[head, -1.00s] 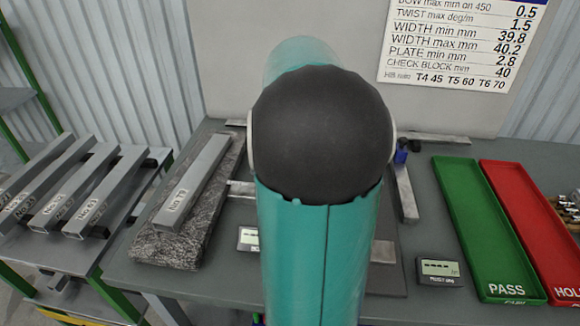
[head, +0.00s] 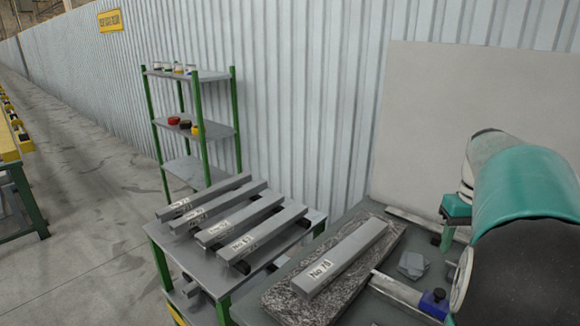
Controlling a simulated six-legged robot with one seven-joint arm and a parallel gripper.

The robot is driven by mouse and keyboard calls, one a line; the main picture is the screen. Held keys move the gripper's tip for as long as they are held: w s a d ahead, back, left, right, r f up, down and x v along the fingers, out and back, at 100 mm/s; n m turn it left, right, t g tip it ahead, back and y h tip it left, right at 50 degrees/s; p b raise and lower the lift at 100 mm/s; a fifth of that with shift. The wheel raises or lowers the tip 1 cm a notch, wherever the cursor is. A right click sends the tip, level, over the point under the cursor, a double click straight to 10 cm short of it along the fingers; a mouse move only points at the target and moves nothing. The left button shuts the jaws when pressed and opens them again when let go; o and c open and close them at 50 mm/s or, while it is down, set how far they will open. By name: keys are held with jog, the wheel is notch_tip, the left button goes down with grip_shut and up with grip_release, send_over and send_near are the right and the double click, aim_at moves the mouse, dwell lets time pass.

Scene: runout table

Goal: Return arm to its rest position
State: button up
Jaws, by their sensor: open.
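My arm, with a teal link and a large dark joint, fills the right edge of the head view. Beyond the link, a pale grey wrist section leads down to my gripper (head: 452,222), a small teal and dark end above the table. My gripper is open, with nothing seen in it. The arm hides part of it and much of the bench to the right.
A blue clamp piece (head: 433,301) stands near my arm. Several labelled bars (head: 262,241) rest on a side stand. A green-framed shelf (head: 205,131) stands behind, with open floor at left.

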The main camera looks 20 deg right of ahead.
jog(key=shift+a, duration=0.1)
jog(key=w+a+r+n+t+h, duration=0.1)
jog(key=w+a, duration=0.3)
jog(key=a, duration=0.8)
jog(key=s+a+f+n+t, duration=0.2)
jog(key=s+a, duration=0.1)
jog(key=a, duration=0.9)
jog(key=s+a+f+n+t+y, duration=0.1)
jog(key=s+a+f+t, duration=0.1)
jog(key=a, duration=1.1)
jog(key=shift+s+f+n+t, duration=0.3)
jog(key=shift+s+f+n, duration=0.1)
jog(key=shift+s+f, duration=0.1)
jog(key=shift+a, duration=0.1)
jog(key=shift+c, duration=1.2)
jog(key=shift+s, duration=0.2)
